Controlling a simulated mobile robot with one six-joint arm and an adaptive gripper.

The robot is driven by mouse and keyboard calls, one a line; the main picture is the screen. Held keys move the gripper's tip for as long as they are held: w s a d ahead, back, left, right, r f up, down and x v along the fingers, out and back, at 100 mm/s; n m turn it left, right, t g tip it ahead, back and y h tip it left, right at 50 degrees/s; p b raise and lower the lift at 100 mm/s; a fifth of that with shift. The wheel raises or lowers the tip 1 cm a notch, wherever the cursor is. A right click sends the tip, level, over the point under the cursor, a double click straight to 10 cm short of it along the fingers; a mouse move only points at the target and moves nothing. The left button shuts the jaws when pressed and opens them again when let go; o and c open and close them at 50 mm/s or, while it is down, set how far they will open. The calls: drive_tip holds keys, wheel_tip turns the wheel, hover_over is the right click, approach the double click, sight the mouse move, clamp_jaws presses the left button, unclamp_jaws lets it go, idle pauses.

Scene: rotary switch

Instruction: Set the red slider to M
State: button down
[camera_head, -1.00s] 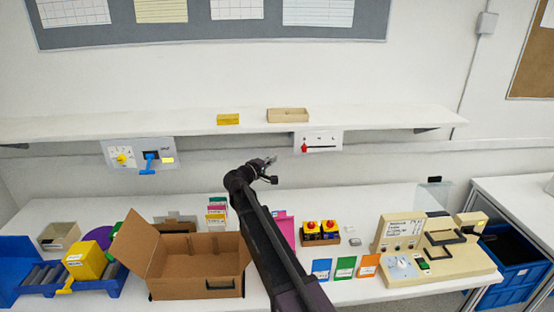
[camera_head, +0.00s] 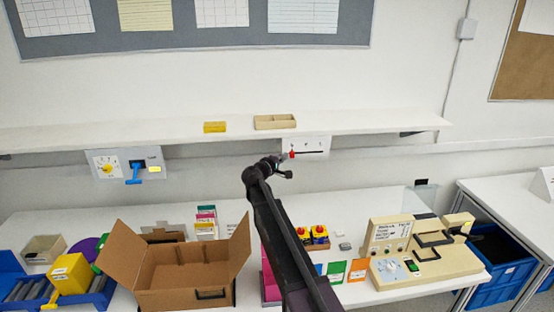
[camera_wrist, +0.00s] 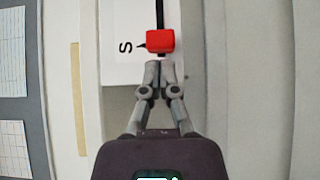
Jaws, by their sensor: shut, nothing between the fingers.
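The red slider (camera_head: 292,154) sits at the left end of a black slot on a white panel (camera_head: 317,143) under the wall shelf. In the wrist view the red slider (camera_wrist: 160,41) has a dark pointer aimed at a printed S, and the slot runs upward from it. M is not readable here. My gripper (camera_head: 284,157) is at the left end of the panel, right by the slider. In the wrist view my gripper (camera_wrist: 159,66) is shut and empty, its fingertips just below the slider. I cannot tell whether they touch it.
The shelf (camera_head: 380,121) runs just above the panel. A second panel (camera_head: 103,162) with a yellow knob and a blue lever (camera_head: 134,172) hangs farther left. Below, the table holds an open cardboard box (camera_head: 180,292) and a beige machine (camera_head: 425,255).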

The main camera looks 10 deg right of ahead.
drive_tip(key=shift+d, duration=0.3)
drive_tip(key=d, duration=0.6)
drive_tip(key=shift+a, duration=0.25)
idle(0.4)
drive_tip(key=shift+a, duration=0.5)
drive_tip(key=a, duration=0.3)
drive_tip(key=shift+s, duration=0.2)
drive_tip(key=v, duration=0.9)
drive_tip(key=shift+s+a, duration=0.15)
drive_tip(key=shift+a, duration=0.05)
